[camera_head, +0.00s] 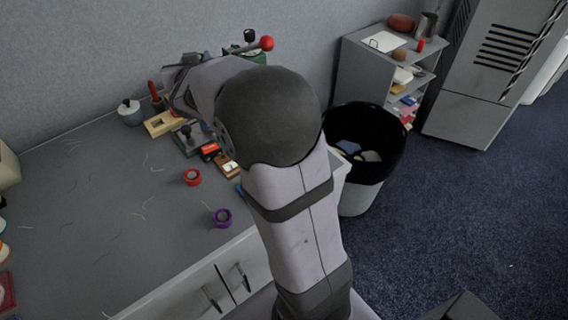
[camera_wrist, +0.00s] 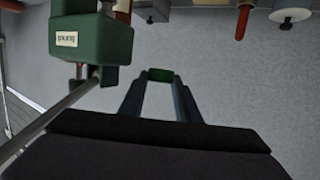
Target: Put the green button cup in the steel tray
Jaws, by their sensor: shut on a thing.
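My gripper (camera_wrist: 161,84) is shut on a small green thing that I take to be the green button cup (camera_wrist: 160,75); it sits between the two fingertips in the wrist view. Only its small green end shows, so I cannot see what is in it. In the head view my arm covers much of the table's far end, and the cup cannot be made out there. I cannot make out the steel tray in either view; it may be hidden behind my arm.
A dark green machine (camera_wrist: 85,48) with a label stands close on the left in the wrist view. A red cup (camera_head: 193,177) and a purple cup (camera_head: 223,217) stand on the grey table (camera_head: 90,220). A black-lined bin (camera_head: 385,150) stands past the table edge.

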